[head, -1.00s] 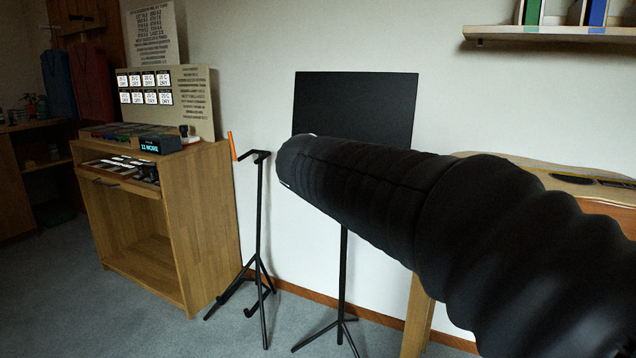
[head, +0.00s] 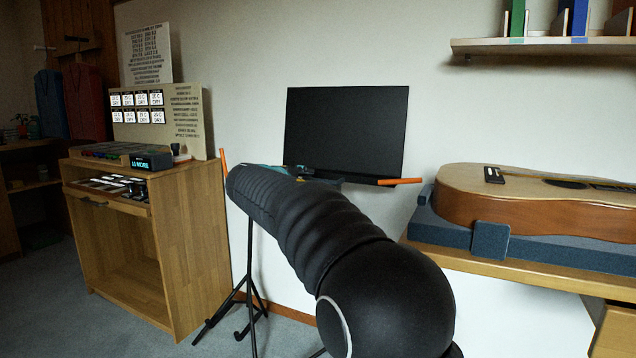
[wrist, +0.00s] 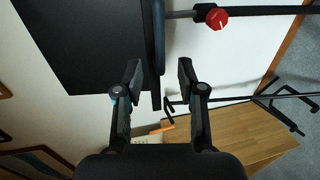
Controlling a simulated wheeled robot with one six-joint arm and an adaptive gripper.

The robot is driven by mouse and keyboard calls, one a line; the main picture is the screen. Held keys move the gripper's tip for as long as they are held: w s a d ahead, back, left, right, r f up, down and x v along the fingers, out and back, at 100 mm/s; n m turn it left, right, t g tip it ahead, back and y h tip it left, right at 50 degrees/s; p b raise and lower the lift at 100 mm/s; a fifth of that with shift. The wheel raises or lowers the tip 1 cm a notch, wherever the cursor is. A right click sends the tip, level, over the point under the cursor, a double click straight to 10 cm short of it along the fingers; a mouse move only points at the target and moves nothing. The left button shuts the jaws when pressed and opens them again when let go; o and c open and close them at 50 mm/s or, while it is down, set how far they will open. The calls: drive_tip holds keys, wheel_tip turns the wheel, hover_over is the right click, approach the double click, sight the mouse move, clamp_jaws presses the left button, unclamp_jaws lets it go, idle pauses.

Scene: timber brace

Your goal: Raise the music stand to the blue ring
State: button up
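The music stand's black desk (head: 345,130) stands upright against the wall in the head view, its lower part and post behind my arm. In the wrist view the desk (wrist: 85,45) fills the upper left, with its lip (wrist: 158,40) along its right edge. A thin grey rod leads from there to a red knob (wrist: 216,18) on the black post (wrist: 265,11). My gripper (wrist: 159,73) is open, its fingers apart; the end of the lip appears between them, and contact cannot be told. In the head view my gripper is mostly hidden behind my arm. I see no blue ring.
A wooden cabinet (head: 190,240) is further left. A guitar (head: 540,195) lies on a bench (head: 520,270) at right. An orange piece (head: 400,181) shows below the desk.

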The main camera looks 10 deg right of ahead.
drive_tip(key=x, duration=0.7)
drive_tip(key=shift+w+d, duration=0.15)
clamp_jaws()
